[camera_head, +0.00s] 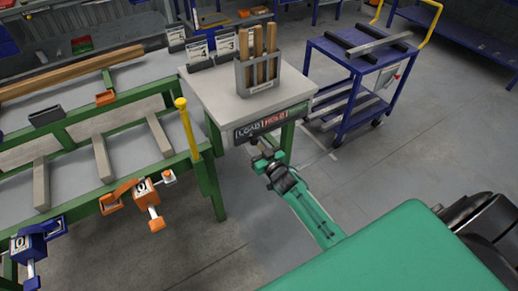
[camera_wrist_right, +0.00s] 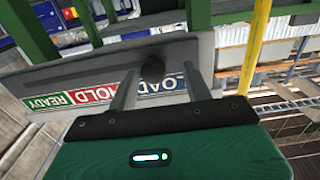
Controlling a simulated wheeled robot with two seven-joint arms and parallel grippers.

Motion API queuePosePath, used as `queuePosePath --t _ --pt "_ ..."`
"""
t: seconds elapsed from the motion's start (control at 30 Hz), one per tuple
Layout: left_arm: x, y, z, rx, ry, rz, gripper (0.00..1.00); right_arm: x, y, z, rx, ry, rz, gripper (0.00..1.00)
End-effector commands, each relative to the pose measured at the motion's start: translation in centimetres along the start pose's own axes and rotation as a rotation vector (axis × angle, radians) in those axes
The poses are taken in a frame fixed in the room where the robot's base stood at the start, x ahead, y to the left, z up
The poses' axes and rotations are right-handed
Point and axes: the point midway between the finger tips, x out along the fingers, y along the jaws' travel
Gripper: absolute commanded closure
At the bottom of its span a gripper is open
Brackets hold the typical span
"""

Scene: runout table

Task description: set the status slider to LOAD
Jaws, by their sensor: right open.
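The status board (camera_head: 271,121) is fixed to the front edge of the grey-topped table, with LOAD at the left, red HOLD in the middle and green READY at the right. In the right wrist view the board (camera_wrist_right: 60,78) appears turned over, with READY at the left. The dark round slider knob (camera_wrist_right: 152,68) shows near the LOAD label (camera_wrist_right: 172,86), towards its HOLD side; its exact setting is hard to tell. My right gripper (camera_head: 262,150) is at the board's LOAD end. Its open fingers (camera_wrist_right: 160,80) stand either side of the knob, with gaps visible. My left gripper is out of view.
A wooden-stick holder (camera_head: 258,72) and label cards (camera_head: 197,50) stand on the table (camera_head: 212,88). A yellow post (camera_head: 187,125) and green runout frame (camera_head: 180,160) are close at left. A blue cart (camera_head: 352,82) stands at right. Open floor lies between.

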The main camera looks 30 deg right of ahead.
Motion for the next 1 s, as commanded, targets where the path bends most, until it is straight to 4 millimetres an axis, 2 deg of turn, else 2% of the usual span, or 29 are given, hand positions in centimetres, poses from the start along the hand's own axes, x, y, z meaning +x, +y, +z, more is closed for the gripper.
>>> queuePosePath --t 0.17,0.7,0.83,1.0 --pt "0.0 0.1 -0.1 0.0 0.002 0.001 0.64 -1.4 0.0 0.1 -0.001 -0.001 0.001 0.5" --pt "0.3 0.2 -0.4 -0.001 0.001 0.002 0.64 -11.0 -0.1 0.1 -0.001 -0.002 -0.001 0.5" --pt "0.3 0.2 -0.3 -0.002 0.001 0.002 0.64 -12.6 -0.1 0.1 0.001 -0.002 -0.002 0.5" --pt "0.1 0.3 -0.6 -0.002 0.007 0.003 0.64 -13.6 -0.1 0.1 0.0 -0.001 -0.001 0.5"
